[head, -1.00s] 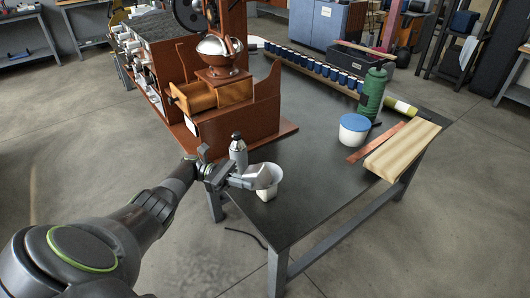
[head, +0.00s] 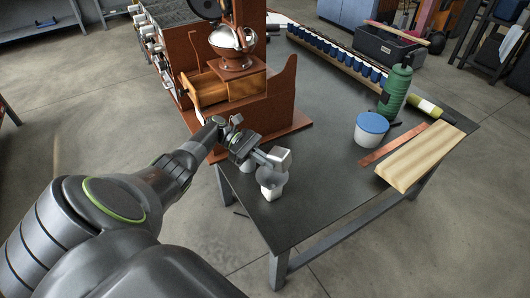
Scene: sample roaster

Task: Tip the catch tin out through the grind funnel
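My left gripper (head: 260,157) reaches in from the left over the near end of the dark bench. It appears shut on a small silver-grey tin (head: 279,158), which I take for the catch tin. The tin is tilted just above a grey funnel (head: 268,178). The funnel sits in the mouth of a white cup (head: 271,192) near the bench's front-left edge. The inside of the tin is hidden, and I see no grounds falling. My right gripper is not in view.
A brown wooden machine with a drawer (head: 226,92) stands behind the gripper. On the dark bench (head: 320,180) are a blue-lidded white tub (head: 371,130), a green bottle (head: 395,90), a copper strip (head: 394,144) and a pale wooden board (head: 420,157). The bench middle is clear.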

